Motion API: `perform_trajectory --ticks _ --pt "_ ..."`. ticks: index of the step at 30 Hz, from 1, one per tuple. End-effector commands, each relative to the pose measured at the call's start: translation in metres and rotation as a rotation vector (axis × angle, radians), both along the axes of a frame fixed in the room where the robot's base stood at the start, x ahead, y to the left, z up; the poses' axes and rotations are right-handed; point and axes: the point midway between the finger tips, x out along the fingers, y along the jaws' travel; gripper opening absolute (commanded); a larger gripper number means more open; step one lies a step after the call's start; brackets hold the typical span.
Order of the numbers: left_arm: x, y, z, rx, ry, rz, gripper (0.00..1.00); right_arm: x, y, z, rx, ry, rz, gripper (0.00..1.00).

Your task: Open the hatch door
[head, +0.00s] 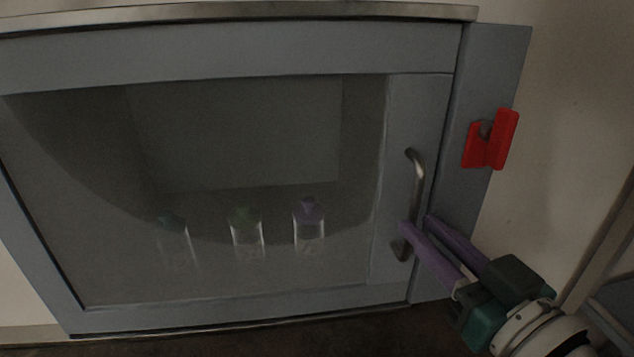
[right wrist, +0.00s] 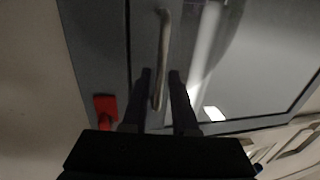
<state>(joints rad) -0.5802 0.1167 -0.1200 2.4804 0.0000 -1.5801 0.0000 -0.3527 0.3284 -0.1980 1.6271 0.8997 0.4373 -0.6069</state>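The hatch door (head: 425,105) is a grey-framed door with a large glass pane, and it looks shut. Its curved metal handle (head: 417,180) stands upright on the right side of the frame. The handle also shows in the right wrist view (right wrist: 164,50). My right gripper (head: 416,222) has purple fingers spread around the lower part of the handle. In the right wrist view my right gripper (right wrist: 160,73) is open, with the handle between its fingers, nearer the left one. Contact cannot be told. My left gripper is not in view.
A red switch-like part (head: 503,140) sits on the grey side panel right of the door; it also shows in the right wrist view (right wrist: 105,108). Behind the glass stand three bottles with teal (head: 174,240), green (head: 246,233) and purple (head: 309,225) caps. A pale wall is on the right.

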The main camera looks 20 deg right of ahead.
Motion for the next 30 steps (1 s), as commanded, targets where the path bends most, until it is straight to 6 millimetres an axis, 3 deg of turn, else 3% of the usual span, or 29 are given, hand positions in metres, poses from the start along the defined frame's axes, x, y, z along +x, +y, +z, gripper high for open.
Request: perform_trajectory --ticks 6,17,24,30 --pt "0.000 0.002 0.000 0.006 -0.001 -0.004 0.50 0.027 -0.001 0.000 0.001 -0.001 0.001 0.27" --pt "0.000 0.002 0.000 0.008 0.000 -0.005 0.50 0.033 -0.001 0.000 0.001 0.000 0.002 0.27" --pt "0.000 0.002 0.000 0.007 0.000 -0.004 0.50 0.033 -0.001 0.000 0.001 0.000 0.002 0.01" --pt "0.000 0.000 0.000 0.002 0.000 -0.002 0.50 0.033 -0.001 0.000 0.001 0.000 0.002 0.00"
